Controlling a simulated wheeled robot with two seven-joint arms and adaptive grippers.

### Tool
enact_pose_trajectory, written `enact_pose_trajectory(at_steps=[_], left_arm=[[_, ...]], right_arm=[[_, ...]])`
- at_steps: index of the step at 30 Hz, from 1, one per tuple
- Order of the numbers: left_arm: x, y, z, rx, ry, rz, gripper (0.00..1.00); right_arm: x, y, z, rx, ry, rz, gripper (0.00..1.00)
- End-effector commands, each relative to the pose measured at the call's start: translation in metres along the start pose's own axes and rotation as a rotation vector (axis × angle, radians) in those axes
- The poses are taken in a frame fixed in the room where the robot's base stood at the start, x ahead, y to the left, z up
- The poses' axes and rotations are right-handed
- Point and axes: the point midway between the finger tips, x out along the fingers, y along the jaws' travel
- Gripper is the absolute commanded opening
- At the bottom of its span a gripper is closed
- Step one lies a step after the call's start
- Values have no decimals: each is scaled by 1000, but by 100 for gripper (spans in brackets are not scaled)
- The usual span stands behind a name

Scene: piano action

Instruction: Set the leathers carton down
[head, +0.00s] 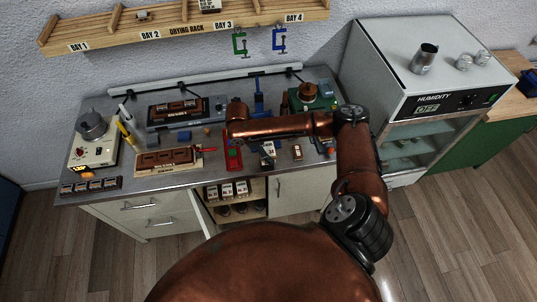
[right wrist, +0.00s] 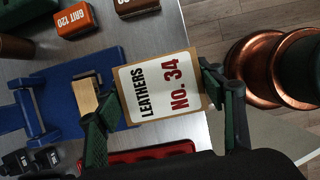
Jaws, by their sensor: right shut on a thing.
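The leathers carton (right wrist: 160,88) is a small box with a white label reading LEATHERS NO. 34. My right gripper (right wrist: 165,98) is shut on it, with a dark green finger at each side. In the head view the right gripper (head: 267,155) is at the bench's front part, below my forearm, small and partly hidden. I cannot tell whether the carton touches the bench (right wrist: 195,140) or is just above it. My left gripper is not in view.
A red tray (head: 233,157) lies left of the gripper. A blue fixture (right wrist: 62,100) is close by, and an orange GRIT 120 block (right wrist: 74,20) stands to the right on the bench. Several labelled cartons (head: 227,189) stand in the open cabinet below.

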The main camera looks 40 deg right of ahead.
Motion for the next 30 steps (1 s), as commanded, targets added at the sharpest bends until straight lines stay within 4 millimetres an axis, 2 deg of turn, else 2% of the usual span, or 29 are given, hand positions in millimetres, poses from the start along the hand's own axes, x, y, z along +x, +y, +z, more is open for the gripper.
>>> enact_pose_trajectory(at_steps=[5, 12, 23, 24, 30], left_arm=[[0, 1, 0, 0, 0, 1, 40], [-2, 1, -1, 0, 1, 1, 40], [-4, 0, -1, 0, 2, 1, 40], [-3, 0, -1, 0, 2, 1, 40], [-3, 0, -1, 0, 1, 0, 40]], right_arm=[[12, 7, 2, 3, -1, 0, 38], [39, 7, -10, 0, 0, 2, 38], [43, 6, -11, 0, 0, 0, 38], [43, 6, -11, 0, 0, 1, 66], [43, 6, -11, 0, 0, 1, 80]])
